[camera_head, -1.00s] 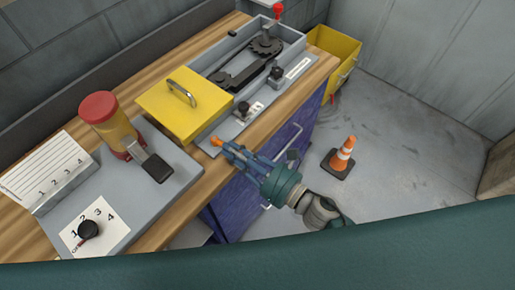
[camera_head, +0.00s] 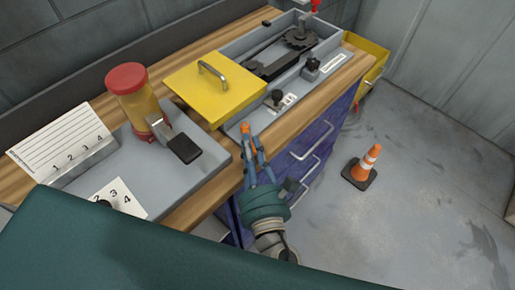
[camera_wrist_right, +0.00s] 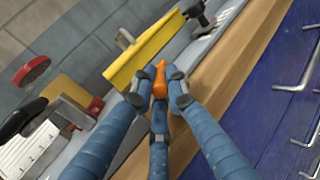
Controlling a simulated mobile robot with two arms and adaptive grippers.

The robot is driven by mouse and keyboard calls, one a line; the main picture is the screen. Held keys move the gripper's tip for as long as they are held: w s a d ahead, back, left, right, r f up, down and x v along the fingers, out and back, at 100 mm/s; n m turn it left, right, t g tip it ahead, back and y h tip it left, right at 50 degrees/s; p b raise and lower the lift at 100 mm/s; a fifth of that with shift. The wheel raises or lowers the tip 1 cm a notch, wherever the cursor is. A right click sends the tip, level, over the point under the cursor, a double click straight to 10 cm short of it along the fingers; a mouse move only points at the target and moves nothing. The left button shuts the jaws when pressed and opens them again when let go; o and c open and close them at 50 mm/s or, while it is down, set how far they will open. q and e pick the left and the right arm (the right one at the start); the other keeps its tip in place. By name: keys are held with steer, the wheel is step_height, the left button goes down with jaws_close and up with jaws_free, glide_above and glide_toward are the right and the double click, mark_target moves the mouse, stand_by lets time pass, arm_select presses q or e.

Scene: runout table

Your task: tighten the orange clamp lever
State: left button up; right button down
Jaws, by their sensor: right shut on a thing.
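The small orange clamp lever (camera_head: 245,130) is at the front left corner of the grey tray, near the bench edge. My right gripper (camera_head: 247,138) is shut on it, with blue fingers reaching from the front. In the right wrist view, the orange lever (camera_wrist_right: 160,82) sits between the fingertips of the right gripper (camera_wrist_right: 160,90), and the fingers partly cover it. The lever's base is hidden. My left gripper is not in view.
A yellow lid (camera_head: 215,88) with a metal handle covers part of the grey tray (camera_head: 331,46). A red-capped jar (camera_head: 132,92) stands left. Blue drawers (camera_head: 290,160) with protruding handles are below the bench edge. A traffic cone (camera_head: 367,163) stands on open floor.

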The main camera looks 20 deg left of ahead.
steer(key=shift+r, duration=0.3)
steer(key=c, duration=1.9)
jaws_free()
steer(key=shift+o, duration=0.7)
steer(key=shift+f, duration=0.15)
steer(key=v, duration=1.2)
steer(key=shift+a, duration=0.15)
